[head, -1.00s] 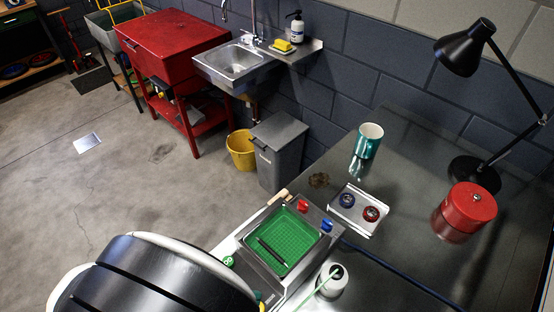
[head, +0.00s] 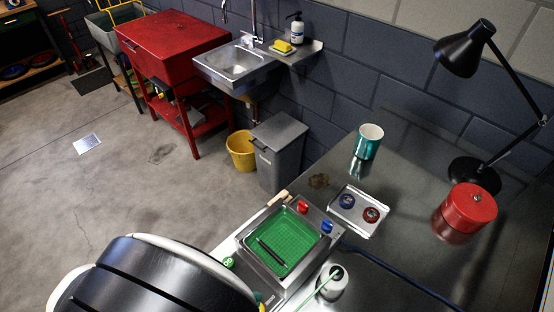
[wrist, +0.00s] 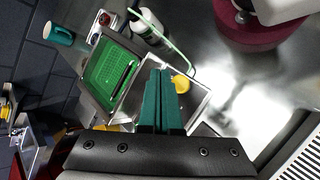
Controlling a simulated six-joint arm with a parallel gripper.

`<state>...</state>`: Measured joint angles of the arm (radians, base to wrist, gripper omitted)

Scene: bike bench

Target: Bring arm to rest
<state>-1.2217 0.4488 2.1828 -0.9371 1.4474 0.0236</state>
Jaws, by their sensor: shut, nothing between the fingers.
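My gripper (wrist: 162,98) shows in the wrist view as two teal fingers lying side by side, shut with nothing between them. It is above the bench, over a metal tray (wrist: 205,100) with a yellow round piece (wrist: 181,84) in it. In the head view my arm's dark link fills the lower left and the fingers are hidden.
A green-lined tray (head: 297,252) holds a dark pen-like tool (head: 272,250). A white bottle (head: 333,283), a teal mug (head: 369,141), a small tray with two knobs (head: 349,217), a red tin (head: 469,207) and a black lamp (head: 466,50) stand on the bench.

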